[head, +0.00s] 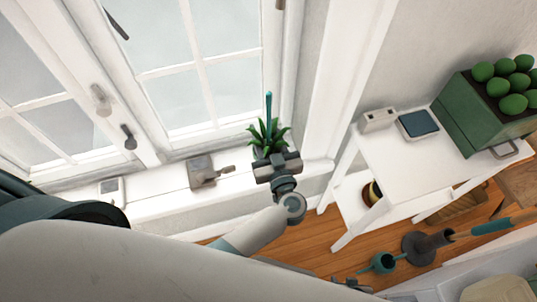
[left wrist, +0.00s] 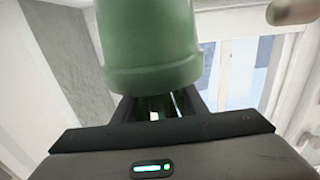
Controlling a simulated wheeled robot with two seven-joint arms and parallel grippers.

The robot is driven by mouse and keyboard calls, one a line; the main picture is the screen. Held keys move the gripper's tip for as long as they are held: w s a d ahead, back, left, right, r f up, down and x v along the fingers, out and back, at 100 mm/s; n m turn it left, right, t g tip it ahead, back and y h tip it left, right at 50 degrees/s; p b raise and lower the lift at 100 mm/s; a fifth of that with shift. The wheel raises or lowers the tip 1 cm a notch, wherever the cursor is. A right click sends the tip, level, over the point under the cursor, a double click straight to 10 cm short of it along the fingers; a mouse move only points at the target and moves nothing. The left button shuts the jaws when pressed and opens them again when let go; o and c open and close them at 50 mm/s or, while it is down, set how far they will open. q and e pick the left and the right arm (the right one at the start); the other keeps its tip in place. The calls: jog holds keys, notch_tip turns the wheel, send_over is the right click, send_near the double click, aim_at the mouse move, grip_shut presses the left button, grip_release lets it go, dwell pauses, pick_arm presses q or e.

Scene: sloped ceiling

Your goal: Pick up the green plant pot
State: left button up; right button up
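The green plant pot (left wrist: 150,45) fills the upper middle of the left wrist view, very close, with its rim towards my gripper body. In the head view its spiky green plant (head: 268,135) shows at the right end of the window sill, and the pot is mostly hidden behind my left gripper (head: 278,168). The gripper's dark fingers stand apart on either side of the plant in the left wrist view (left wrist: 160,104). The pot hides their ends, so I cannot tell whether they press on it. A small dark part at the bottom of the head view may be my right gripper (head: 352,285).
The white sill (head: 155,200) also holds a grey object (head: 205,171) and a small white device (head: 111,188). Right of it stands a white table (head: 385,155) with a green crate (head: 465,118). A teal watering can (head: 382,263) stands on the wooden floor.

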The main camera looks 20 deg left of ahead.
pick_arm(q)
grip_shut()
dwell(1.3)
